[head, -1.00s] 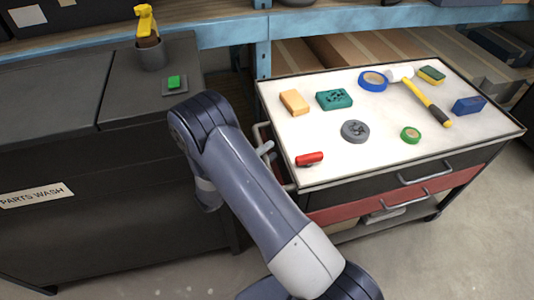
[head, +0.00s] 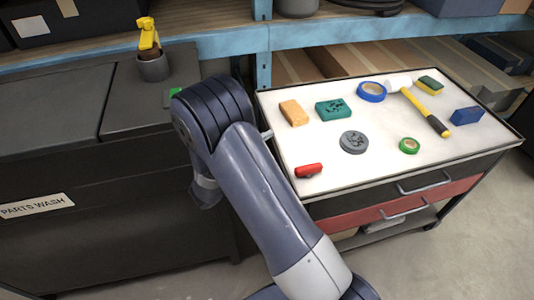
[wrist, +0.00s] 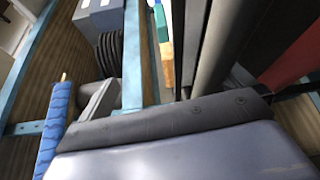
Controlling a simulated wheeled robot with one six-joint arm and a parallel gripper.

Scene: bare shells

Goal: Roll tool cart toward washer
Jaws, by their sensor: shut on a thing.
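The tool cart (head: 340,205) stands at the right in the head view, with a white top, a dark body and a red drawer. The parts washer (head: 120,170) is the dark cabinet at the left, labelled PARTS WASH. A narrow gap partly covered by my arm lies between them. My gripper is at the cart's left end, shut on its side handle (head: 267,134); my arm hides most of that handle. In the wrist view my gripper's body (wrist: 180,140) fills the bottom, and its fingertips are hidden. The cart's red drawer (wrist: 293,58) shows there at the right.
Several loose items lie on the cart top, including a red tool (head: 308,170) near its left edge and a yellow-handled hammer (head: 428,112). A blue-framed shelf (head: 330,32) runs behind both. Floor (head: 450,245) is open in front of the cart.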

